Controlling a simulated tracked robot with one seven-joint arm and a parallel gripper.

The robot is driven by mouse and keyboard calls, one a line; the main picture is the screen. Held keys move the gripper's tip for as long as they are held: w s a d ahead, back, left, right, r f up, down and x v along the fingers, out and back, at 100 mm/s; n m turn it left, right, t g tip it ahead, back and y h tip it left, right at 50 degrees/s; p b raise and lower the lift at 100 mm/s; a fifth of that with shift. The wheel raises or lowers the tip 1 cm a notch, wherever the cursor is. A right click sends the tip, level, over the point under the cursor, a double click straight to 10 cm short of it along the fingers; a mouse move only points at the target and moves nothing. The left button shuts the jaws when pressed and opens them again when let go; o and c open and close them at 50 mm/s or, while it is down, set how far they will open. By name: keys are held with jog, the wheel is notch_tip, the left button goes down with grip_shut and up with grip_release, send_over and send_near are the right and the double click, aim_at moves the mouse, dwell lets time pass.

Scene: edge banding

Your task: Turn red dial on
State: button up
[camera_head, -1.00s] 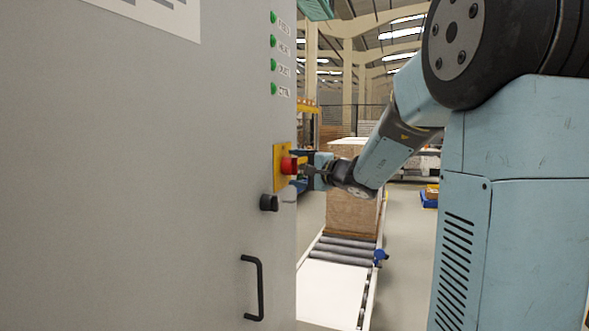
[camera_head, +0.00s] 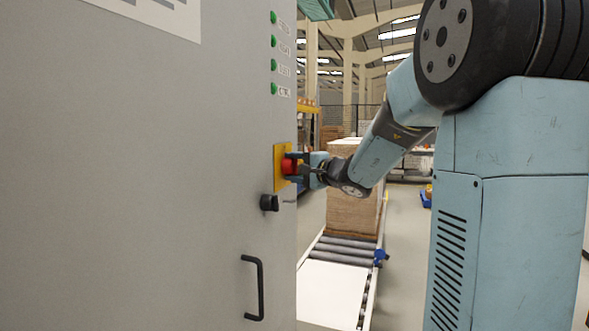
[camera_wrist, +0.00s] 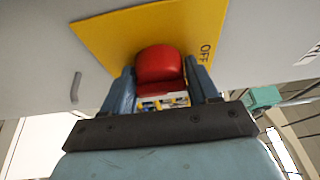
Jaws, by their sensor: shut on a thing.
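The red dial (camera_head: 290,166) sits on a yellow plate (camera_head: 280,180) on the side of the grey cabinet. In the wrist view the red dial (camera_wrist: 158,66) stands out from the yellow plate (camera_wrist: 112,40), which bears the word OFF at its right edge. My gripper (camera_head: 297,166) is at the dial, with one finger on each side of it. In the wrist view my gripper (camera_wrist: 160,85) is shut on the dial. The fingers hide parts of the dial's sides.
A black knob (camera_head: 269,202) and a black handle (camera_head: 253,288) project from the cabinet (camera_head: 130,180) below the plate. Green lights (camera_head: 274,54) run above it. A roller conveyor (camera_head: 345,252) with stacked boards (camera_head: 352,212) stands behind my arm.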

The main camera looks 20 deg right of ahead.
jog(key=shift+f, duration=0.15)
jog(key=shift+c, duration=0.5)
jog(key=shift+m, duration=0.4)
jog(key=m+g, duration=0.1)
jog(key=m, duration=0.2)
jog(key=shift+g+h, duration=0.3)
jog(key=shift+h, duration=0.1)
jog(key=m+g, duration=0.1)
jog(key=m, duration=0.2)
jog(key=shift+g, duration=0.4)
jog(key=m+g, duration=0.1)
jog(key=m+g+y, duration=0.1)
jog(key=m, duration=0.1)
jog(key=shift+w+d+m, duration=0.15)
jog(key=shift+m, duration=0.15)
jog(key=shift+r+m+g+y, duration=0.15)
jog(key=shift+m+g+y, duration=0.1)
jog(key=shift+m+g, duration=0.4)
jog(key=shift+r+m+g+y, duration=0.15)
jog(key=shift+m+g+y, duration=0.15)
jog(key=shift+m, duration=0.65)
jog(key=shift+w+r, duration=0.1)
jog(key=o, duration=1)
